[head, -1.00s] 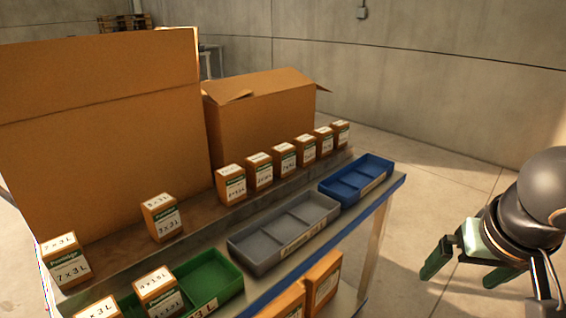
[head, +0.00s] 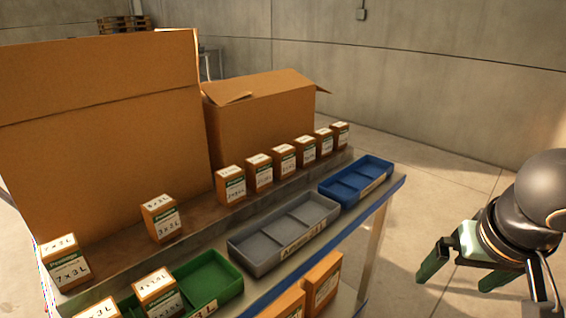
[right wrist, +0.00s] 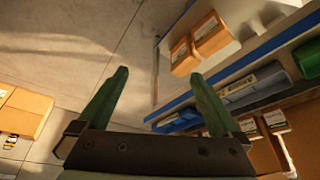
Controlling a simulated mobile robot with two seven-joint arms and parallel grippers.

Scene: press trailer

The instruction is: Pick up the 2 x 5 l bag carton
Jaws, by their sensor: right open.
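Several small orange-brown cartons with white and green labels stand on the table. One row (head: 260,172) stands along the back shelf. One carton reads 7 x 3 L (head: 66,262) at the left, and another seems to read 3 x 3 L (head: 160,218). I cannot make out a label reading 2 x 5 l; most labels are too small or blurred. My right gripper (head: 462,277) is open and empty, out over the floor to the right of the table and apart from every carton. Its two green fingers also show in the right wrist view (right wrist: 158,78). My left gripper is not in view.
A green tray (head: 228,264), a grey tray (head: 242,262) and a blue tray (head: 332,203) line the table's front. Large open boxes (head: 265,125) stand behind. More cartons (head: 322,280) sit on a lower shelf.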

